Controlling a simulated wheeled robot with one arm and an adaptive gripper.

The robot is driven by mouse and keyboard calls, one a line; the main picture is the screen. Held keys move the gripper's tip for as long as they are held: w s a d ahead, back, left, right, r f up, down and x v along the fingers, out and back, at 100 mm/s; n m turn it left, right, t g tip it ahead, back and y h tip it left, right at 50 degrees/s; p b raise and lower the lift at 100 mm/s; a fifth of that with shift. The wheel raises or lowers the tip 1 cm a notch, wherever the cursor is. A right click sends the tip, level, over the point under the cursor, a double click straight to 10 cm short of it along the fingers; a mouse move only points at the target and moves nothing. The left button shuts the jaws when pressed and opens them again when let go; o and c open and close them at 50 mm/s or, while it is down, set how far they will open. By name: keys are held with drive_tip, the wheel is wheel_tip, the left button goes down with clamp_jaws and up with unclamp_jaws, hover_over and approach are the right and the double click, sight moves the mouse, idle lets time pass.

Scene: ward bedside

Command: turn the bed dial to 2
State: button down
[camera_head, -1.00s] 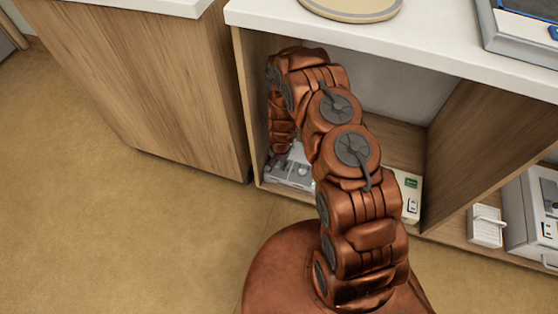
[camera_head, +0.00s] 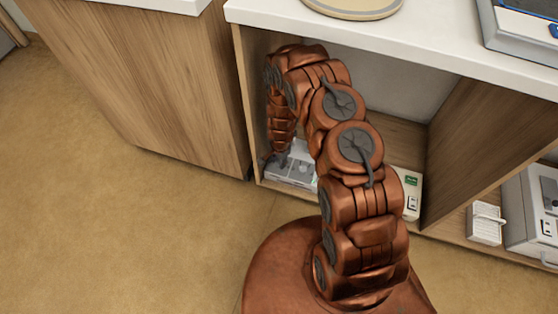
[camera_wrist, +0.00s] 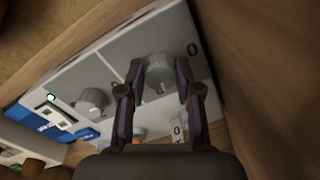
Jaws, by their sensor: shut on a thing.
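A grey control panel (camera_head: 300,172) lies on the floor of the open cabinet bay, at its left side. It also shows in the wrist view (camera_wrist: 122,72), tilted. A round grey dial (camera_wrist: 158,74) is on it, with a "0" printed beside it. My gripper (camera_wrist: 159,70) has one finger on each side of this dial and is shut on it. I cannot read which mark the dial points to. A second grey knob (camera_wrist: 92,102) is on the panel to the left, free of the fingers. In the head view my arm hides part of the panel.
The wooden cabinet wall (camera_wrist: 225,60) stands close by the panel. A white box with a green label (camera_head: 411,190) is right of my arm. A white block (camera_head: 486,224) and a grey device (camera_head: 530,215) are farther right. The counter (camera_head: 430,55) overhangs the bay.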

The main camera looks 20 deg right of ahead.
drive_tip(key=c, duration=0.8)
unclamp_jaws()
drive_tip(key=shift+n, duration=0.3)
